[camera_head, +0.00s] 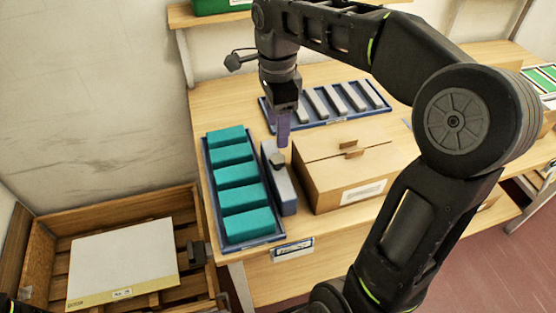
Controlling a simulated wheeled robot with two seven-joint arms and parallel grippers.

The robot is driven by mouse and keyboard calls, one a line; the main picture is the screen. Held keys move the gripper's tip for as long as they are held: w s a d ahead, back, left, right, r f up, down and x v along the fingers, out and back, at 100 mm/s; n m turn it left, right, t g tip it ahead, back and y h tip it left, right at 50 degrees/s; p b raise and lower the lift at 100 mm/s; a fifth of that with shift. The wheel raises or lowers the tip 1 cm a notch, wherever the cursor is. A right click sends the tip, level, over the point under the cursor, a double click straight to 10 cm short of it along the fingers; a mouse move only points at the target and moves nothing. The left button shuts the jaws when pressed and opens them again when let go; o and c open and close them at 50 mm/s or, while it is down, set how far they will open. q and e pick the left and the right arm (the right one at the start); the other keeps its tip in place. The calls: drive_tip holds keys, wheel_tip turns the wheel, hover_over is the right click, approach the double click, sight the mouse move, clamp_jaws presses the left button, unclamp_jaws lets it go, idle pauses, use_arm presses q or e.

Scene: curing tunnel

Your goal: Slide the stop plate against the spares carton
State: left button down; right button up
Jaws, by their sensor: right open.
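My right gripper (283,138) points down above the plate's far end, near the knob. It is open, and nothing shows between its fingers. My left gripper does not show clearly.
The blue tray (252,242) with several teal blocks is close on the plate's left. Another blue tray (322,121) with grey bars lies behind the carton. A wooden crate (38,252) holding a pale panel (124,260) stands left of the table.

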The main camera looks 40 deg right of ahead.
sight(278, 158)
drive_tip(key=shift+f+b, duration=0.35)
drive_tip(key=shift+f, duration=0.3)
drive_tip(key=shift+r, duration=0.1)
drive_tip(key=shift+f+p, duration=0.35)
drive_tip(key=shift+f, duration=3.6)
drive_tip(key=shift+c, duration=0.5)
clamp_jaws()
